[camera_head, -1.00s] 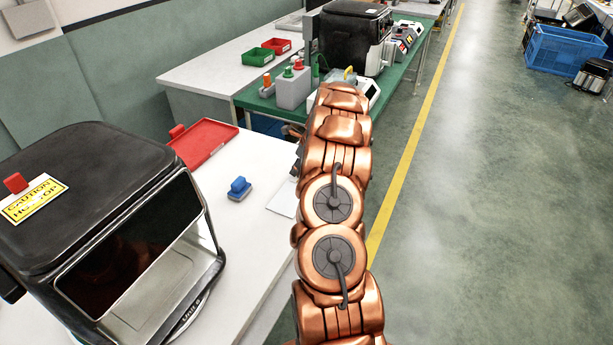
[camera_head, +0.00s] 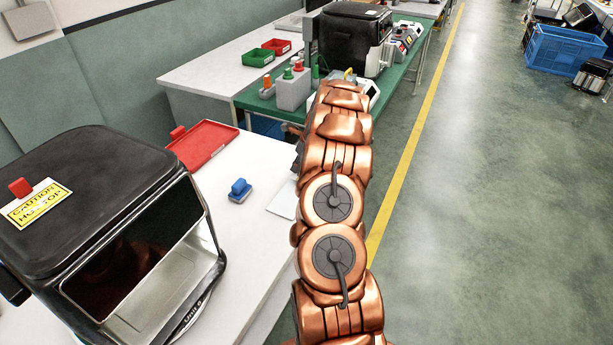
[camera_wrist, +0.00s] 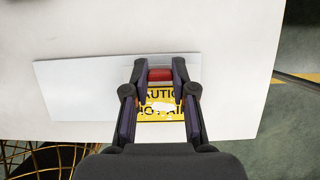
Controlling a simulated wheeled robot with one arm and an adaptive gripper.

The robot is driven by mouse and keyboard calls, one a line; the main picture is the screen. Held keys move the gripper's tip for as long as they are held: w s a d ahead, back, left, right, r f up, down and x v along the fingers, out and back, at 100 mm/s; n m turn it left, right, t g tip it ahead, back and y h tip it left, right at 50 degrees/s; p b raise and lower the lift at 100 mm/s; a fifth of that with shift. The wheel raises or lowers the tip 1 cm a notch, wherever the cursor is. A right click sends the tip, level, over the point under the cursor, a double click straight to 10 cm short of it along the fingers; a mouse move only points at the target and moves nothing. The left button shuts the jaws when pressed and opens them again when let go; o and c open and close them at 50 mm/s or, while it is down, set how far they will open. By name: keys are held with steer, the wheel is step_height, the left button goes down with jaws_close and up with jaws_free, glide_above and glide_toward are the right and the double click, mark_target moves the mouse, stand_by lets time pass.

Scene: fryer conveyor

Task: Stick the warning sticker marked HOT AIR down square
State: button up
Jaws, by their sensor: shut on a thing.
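My gripper (camera_wrist: 160,72) is shut on the red tab (camera_wrist: 160,75) of a yellow sticker in the wrist view. The sticker (camera_wrist: 148,117) has black lettering, partly hidden by the fingers, reading like CAUTION HOT AIR. It is over a white sheet (camera_wrist: 75,92) on the white table; I cannot tell whether it touches the sheet. In the head view my arm hides the gripper and this sticker. Another yellow sticker, CAUTION HOT TOP (camera_head: 35,206), with a red tab (camera_head: 20,187), lies on the black fryer's top (camera_head: 95,165).
A blue-handled tool (camera_head: 240,190) and a red tray (camera_head: 205,146) sit on the white table (camera_head: 245,235). The white sheet's edge shows beside my arm (camera_head: 284,200). A gold wire basket (camera_wrist: 45,160) is at the wrist view's lower left.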

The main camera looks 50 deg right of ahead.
steer(key=shift+r+p, duration=1.5)
steer(key=shift+r, duration=1.05)
